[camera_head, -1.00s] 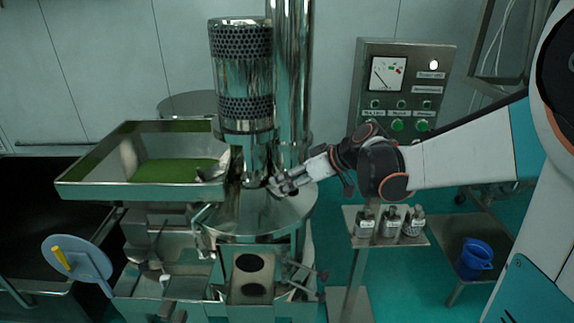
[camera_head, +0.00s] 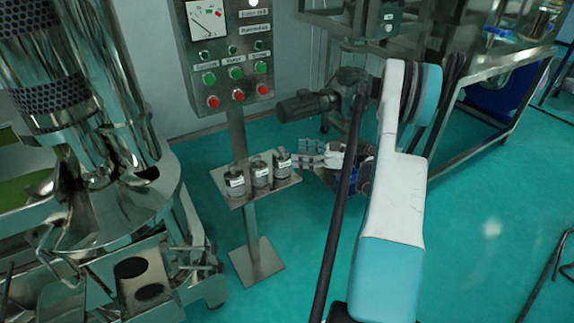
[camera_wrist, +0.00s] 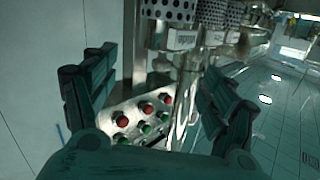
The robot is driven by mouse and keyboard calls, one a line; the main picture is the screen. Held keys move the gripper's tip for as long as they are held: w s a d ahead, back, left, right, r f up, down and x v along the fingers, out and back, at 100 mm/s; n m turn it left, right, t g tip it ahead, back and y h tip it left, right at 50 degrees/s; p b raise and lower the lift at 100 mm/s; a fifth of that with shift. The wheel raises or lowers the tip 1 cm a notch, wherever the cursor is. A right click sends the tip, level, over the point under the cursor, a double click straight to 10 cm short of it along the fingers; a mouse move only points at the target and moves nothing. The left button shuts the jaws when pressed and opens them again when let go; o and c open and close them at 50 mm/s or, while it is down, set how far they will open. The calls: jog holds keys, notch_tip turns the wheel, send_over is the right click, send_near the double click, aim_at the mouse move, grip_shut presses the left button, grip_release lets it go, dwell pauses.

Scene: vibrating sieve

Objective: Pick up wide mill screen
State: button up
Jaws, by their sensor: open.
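Three small mill screens stand upright in a row on a small steel shelf: the left one (camera_head: 235,182), the middle one (camera_head: 260,172) and the right one (camera_head: 282,161). Their labels are too small to read, so I cannot tell which is the wide one. In the wrist view, perforated cylinders with labels show at the top, a near one (camera_wrist: 168,12) with coarse holes and another (camera_wrist: 219,22) beside it. My gripper (camera_head: 303,154) is just right of the right screen, with its fingers apart and nothing between them (camera_wrist: 158,65).
The control panel (camera_head: 222,45) with red and green buttons rises behind the shelf (camera_head: 232,201). The sieve machine (camera_head: 150,205) is at the left. A steel frame stands at the right back. Green floor (camera_head: 470,230) is clear at the right.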

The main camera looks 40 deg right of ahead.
aim_at(281, 158)
jog(key=s+d+f+n, duration=0.1)
jog(key=s+d+f, duration=0.2)
jog(key=s+f, duration=0.15)
jog(key=shift+t, duration=0.4)
jog(key=b+x, duration=0.1)
jog(key=x, duration=0.2)
jog(key=b+x, duration=0.1)
jog(key=x, duration=0.2)
jog(key=shift+w+a+r, duration=0.1)
jog(key=shift+w+a, duration=0.1)
jog(key=shift+a, duration=0.25)
jog(key=shift+r+b+x, duration=0.2)
jog(key=shift+b+x, duration=0.5)
jog(key=shift+x, duration=0.8)
jog(key=shift+r+b+x, duration=0.25)
jog(key=shift+b+x, duration=0.4)
jog(key=shift+x, duration=0.85)
jog(key=shift+s+a+r, duration=0.1)
jog(key=c, duration=1.4)
jog(key=shift+c, duration=0.2)
